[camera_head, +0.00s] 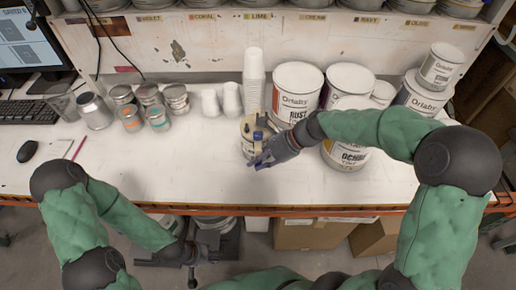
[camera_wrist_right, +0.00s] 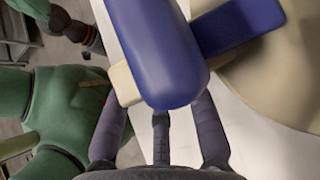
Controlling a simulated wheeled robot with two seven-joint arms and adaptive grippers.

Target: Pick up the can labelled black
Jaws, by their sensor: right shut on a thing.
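My right gripper (camera_head: 262,152) reaches in from the right over the table and is shut on a small cream can (camera_head: 247,138) standing in front of the stacked cups. In the right wrist view a blue fingertip (camera_wrist_right: 158,50) fills the middle. A pale rounded surface (camera_wrist_right: 285,70), which looks like the can, is beside it on the right. The can's label is mostly hidden by the gripper, and I cannot read it. I can read no label saying black. My left gripper (camera_head: 192,256) hangs low in front of the table edge; its fingers are too dark to judge.
Several small metal cans (camera_head: 150,98) stand at the left. The table front (camera_head: 190,180) is clear.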

